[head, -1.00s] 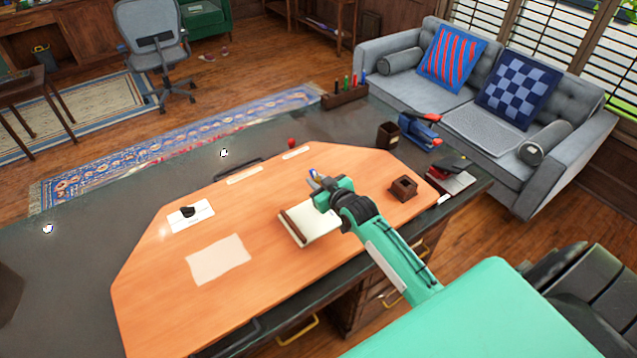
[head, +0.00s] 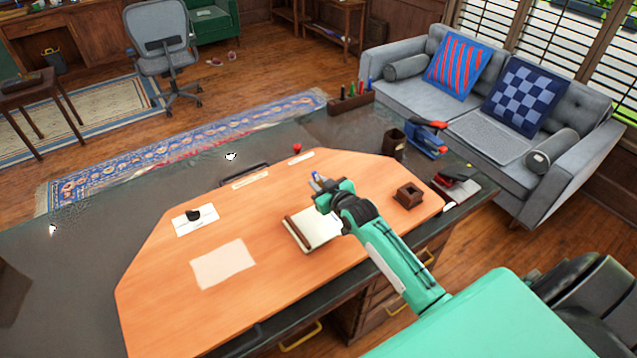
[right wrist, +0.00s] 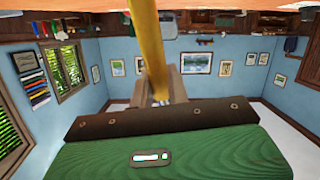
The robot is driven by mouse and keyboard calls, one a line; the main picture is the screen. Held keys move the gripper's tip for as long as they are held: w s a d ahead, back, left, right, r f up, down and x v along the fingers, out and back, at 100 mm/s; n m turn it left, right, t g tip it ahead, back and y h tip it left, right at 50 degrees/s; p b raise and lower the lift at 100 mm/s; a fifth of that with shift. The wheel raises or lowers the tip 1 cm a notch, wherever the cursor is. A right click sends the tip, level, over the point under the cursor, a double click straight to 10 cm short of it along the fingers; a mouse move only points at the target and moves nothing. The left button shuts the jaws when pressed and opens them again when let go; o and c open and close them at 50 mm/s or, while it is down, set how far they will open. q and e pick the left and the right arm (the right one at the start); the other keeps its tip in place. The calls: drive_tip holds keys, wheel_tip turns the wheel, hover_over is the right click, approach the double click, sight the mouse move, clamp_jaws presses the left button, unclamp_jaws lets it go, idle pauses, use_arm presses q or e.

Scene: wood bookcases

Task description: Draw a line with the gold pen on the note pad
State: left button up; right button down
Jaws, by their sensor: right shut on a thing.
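My right gripper (head: 317,182) is above the orange desk panel, by the far right side of the note pad in the picture. The note pad (head: 312,232) is white with a dark brown strip along its left side, and lies on the panel. My arm hides part of its right side. In the right wrist view, my right gripper (right wrist: 162,92) is shut on the gold pen (right wrist: 149,42), which runs from the fingers to the top edge. The pen cannot be made out clearly in the head view. I cannot tell whether its tip touches anything. My left gripper is out of view.
A white sheet (head: 224,264) and a card with a dark object (head: 194,217) lie on the panel's left. A small brown wooden box (head: 408,195) stands right of my gripper. A pen rack (head: 350,102) and a dark cup (head: 395,144) stand at the back.

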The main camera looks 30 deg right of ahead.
drive_tip(key=shift+s, duration=0.5)
drive_tip(key=shift+p, duration=0.3)
drive_tip(key=shift+s+d+p, duration=0.1)
drive_tip(key=shift+s+p, duration=0.25)
drive_tip(key=shift+s, duration=0.35)
wheel_tip(320, 180, up, 8)
drive_tip(key=p, duration=0.7)
idle(0.4)
